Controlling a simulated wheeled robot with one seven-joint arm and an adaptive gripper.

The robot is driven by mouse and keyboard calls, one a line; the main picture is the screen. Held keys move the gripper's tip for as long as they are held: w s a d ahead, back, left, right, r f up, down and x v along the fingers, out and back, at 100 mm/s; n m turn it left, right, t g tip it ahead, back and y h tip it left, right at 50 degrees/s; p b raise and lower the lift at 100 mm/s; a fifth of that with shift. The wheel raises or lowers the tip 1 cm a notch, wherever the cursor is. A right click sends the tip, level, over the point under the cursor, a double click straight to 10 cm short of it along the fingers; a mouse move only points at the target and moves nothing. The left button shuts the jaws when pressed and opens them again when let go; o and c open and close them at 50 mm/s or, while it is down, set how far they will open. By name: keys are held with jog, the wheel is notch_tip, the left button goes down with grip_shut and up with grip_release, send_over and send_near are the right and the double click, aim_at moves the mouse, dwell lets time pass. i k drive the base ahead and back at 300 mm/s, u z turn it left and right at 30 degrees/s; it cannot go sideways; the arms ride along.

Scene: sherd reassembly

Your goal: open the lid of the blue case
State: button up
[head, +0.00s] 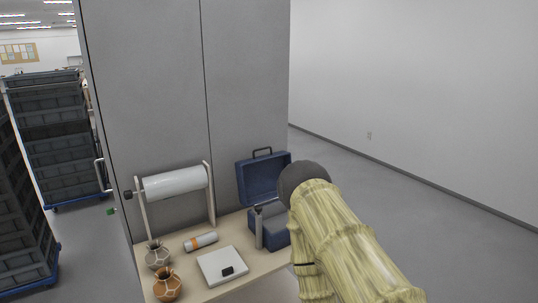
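The blue case (274,234) stands at the right end of a light wooden table. Its lid (262,181) is raised and stands upright at the back, with a dark handle (262,152) on its upper edge. The right part of the case is hidden behind my arm. My arm, in a pale yellow cover, fills the lower right of the head view. My gripper does not show, so its distance from the lid cannot be seen.
A grey upright post (259,230) with a dark top stands before the case. Floor at right is clear.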

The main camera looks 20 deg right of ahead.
aim_at(257, 177)
jog(key=u, duration=0.1)
jog(key=k, duration=0.4)
jog(key=z, duration=0.75)
jog(key=i, duration=1.3)
jog(key=u, duration=0.75)
